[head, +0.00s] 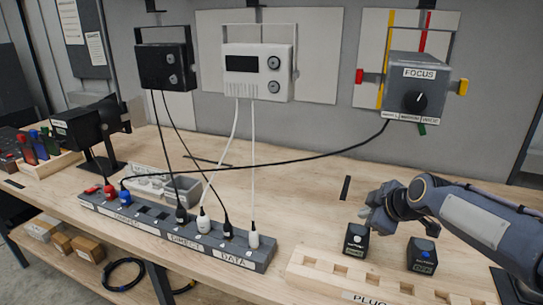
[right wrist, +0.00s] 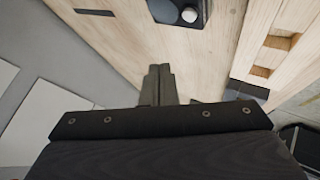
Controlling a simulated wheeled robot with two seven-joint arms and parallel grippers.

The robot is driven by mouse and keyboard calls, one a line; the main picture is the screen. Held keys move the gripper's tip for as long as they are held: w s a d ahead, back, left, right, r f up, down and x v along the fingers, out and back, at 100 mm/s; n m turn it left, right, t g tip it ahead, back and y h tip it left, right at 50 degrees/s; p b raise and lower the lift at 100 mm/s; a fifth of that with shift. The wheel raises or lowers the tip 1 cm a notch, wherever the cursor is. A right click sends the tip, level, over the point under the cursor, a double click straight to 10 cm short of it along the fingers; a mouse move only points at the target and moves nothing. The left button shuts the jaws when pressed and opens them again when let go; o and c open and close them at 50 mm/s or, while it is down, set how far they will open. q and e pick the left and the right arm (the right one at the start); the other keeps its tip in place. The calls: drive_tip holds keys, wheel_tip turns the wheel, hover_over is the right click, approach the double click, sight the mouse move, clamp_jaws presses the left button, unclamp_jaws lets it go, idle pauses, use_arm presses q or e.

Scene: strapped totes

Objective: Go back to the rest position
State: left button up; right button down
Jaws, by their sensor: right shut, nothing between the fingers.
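My right gripper (head: 372,215) reaches in from the right in the head view, over the table near the black plug blocks. In the right wrist view its fingers (right wrist: 158,85) are pressed together with nothing between them. Below and beside it stand a black block with a white button (head: 356,239) and a black block with a blue button (head: 422,254). A dark block with a round light top (right wrist: 180,12) shows at the top of the right wrist view. My left gripper is not in view.
A grey socket strip (head: 150,225) with several plugs and cables lies across the table (head: 310,215). A wooden rack (head: 385,285) marked PLUG is at the front. A grey FOCUS box (head: 415,85) hangs on the wall, its black cable crossing the table. Bare wood lies around the gripper.

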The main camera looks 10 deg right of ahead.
drive_tip(key=s+a+f+m+g, duration=0.1)
drive_tip(key=s+a+m, duration=0.3)
drive_tip(key=s, duration=0.5)
drive_tip(key=s+a+f+m+g+y+p, duration=0.1)
drive_tip(key=s+a+f+m, duration=0.2)
drive_tip(key=s, duration=0.6)
drive_tip(key=s+a+f+m+g+y, duration=0.1)
drive_tip(key=s+a+m, duration=0.3)
drive_tip(key=s, duration=0.5)
drive_tip(key=shift+s+a+f+m, duration=0.25)
drive_tip(key=shift+a+f+m, duration=0.1)
drive_tip(key=shift+f+m, duration=0.4)
idle(1.0)
wheel_tip(320, 180, up, 9)
drive_tip(key=m+t+h+b, duration=0.2)
drive_tip(key=m+t+h, duration=0.1)
drive_tip(key=m, duration=0.4)
hover_over(359, 244)
drive_tip(key=shift+n, duration=0.25)
wheel_tip(359, 244, down, 8)
drive_tip(key=b, duration=0.7)
drive_tip(key=shift+f, duration=0.25)
